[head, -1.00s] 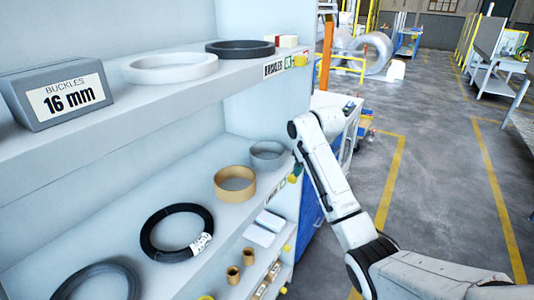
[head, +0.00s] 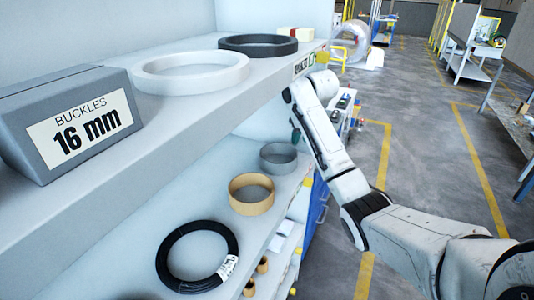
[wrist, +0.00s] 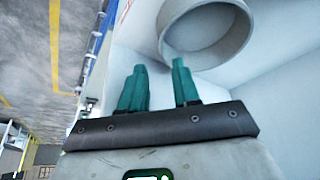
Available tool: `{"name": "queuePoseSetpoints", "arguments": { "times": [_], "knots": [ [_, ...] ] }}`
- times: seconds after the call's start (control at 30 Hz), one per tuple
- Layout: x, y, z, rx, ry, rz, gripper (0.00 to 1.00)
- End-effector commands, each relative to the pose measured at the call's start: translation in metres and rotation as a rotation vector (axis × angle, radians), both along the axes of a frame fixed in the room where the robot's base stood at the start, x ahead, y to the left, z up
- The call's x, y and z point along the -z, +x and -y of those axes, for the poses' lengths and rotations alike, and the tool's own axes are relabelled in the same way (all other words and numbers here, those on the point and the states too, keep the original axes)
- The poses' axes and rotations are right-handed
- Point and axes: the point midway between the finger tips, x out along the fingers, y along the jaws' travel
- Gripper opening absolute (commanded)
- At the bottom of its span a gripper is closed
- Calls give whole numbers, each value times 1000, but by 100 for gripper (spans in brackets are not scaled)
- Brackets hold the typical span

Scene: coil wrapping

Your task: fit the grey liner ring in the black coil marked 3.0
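The grey liner ring (head: 278,166) stands on the lower shelf, beyond a tan ring. It also shows large in the wrist view (wrist: 212,57), just past my fingertips. A black coil (head: 166,258) lies flat nearer on the same shelf, with a white tag (head: 229,267) whose marking is too small to read. My gripper (wrist: 160,85) has green fingers, spread apart with nothing between them. In the head view its green tip (head: 296,132) shows at the shelf's right end, above and right of the grey ring. I see no contact with the ring.
The tan ring (head: 251,202) stands between the grey ring and the coil. The upper shelf (head: 185,115) overhangs them, holding a buckle box (head: 70,122), a white ring (head: 190,82) and a dark ring (head: 258,51). Small tan cylinders sit lower down. Open floor lies to the right.

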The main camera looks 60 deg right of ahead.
Motion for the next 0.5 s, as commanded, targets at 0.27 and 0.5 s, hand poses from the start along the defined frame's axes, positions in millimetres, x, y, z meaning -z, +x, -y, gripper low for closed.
{"name": "queuePoseSetpoints", "arguments": {
  "times": [0.27, 0.5],
  "knots": [
    [12, 3, 3, 1, 2, -1, 31],
    [36, 7, 10, 2, 1, -3, 31]
  ]
}}
